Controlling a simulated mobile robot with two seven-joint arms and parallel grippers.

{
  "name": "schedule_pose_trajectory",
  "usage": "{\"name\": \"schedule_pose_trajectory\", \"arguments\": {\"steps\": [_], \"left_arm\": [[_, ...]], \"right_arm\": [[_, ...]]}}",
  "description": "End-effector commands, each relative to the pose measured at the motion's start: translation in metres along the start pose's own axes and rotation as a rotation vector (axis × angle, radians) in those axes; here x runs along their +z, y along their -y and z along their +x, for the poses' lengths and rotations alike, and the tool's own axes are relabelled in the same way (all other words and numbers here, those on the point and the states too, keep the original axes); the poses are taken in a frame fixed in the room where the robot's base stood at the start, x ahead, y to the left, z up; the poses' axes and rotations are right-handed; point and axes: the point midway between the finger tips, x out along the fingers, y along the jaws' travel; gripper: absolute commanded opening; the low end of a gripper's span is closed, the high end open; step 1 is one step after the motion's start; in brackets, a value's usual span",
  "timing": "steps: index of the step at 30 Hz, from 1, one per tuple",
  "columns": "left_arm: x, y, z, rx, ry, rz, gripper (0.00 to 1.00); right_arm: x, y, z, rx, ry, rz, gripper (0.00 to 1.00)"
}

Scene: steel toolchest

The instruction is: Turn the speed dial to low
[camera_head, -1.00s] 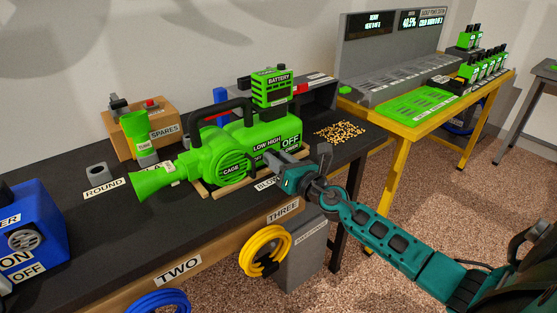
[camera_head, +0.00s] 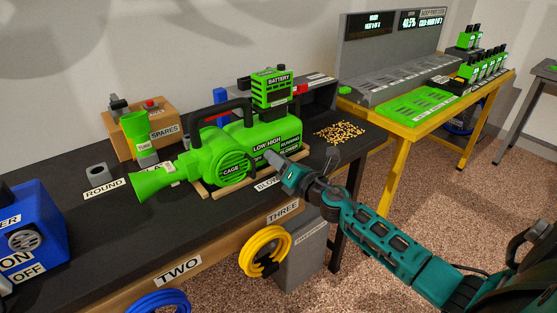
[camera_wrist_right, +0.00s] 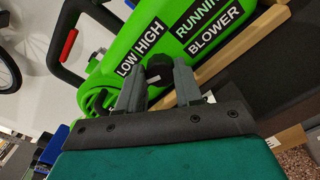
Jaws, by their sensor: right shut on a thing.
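The green blower (camera_head: 262,135) lies on the wooden rails on the dark bench, with a battery (camera_head: 272,88) on top. Its labels LOW HIGH, RUNNING and BLOWER show in both views. The dark speed dial (camera_wrist_right: 158,68) is on the blower's side below the LOW HIGH label (camera_wrist_right: 138,50) in the right wrist view. My right gripper (camera_head: 272,160) is at the blower's near side, and in the right wrist view its two fingers (camera_wrist_right: 160,85) are shut on the dial from either side. The dial's pointer is too hidden to read. My left gripper is not in view.
A wooden SPARES box (camera_head: 163,127) and a green nozzle (camera_head: 136,128) stand behind the blower at left. A blue machine (camera_head: 28,232) is at the bench's left end. Yellow pellets (camera_head: 340,132) lie right of the blower.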

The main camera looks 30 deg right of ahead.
Motion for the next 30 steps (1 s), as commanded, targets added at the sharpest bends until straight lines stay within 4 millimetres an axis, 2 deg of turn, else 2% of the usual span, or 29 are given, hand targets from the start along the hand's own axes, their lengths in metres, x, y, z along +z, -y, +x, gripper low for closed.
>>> {"name": "schedule_pose_trajectory", "arguments": {"steps": [15,21,30], "left_arm": [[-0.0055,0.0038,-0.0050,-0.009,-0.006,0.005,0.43],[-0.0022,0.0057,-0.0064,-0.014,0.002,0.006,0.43],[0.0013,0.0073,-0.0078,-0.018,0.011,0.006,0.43]], "right_arm": [[-0.0002,0.0008,-0.0003,-0.005,-0.001,0.451,0.04],[-0.0004,0.0014,-0.0002,-0.006,0.000,0.560,0.04],[-0.0007,0.0017,-0.0002,-0.006,0.000,0.635,0.04]]}}
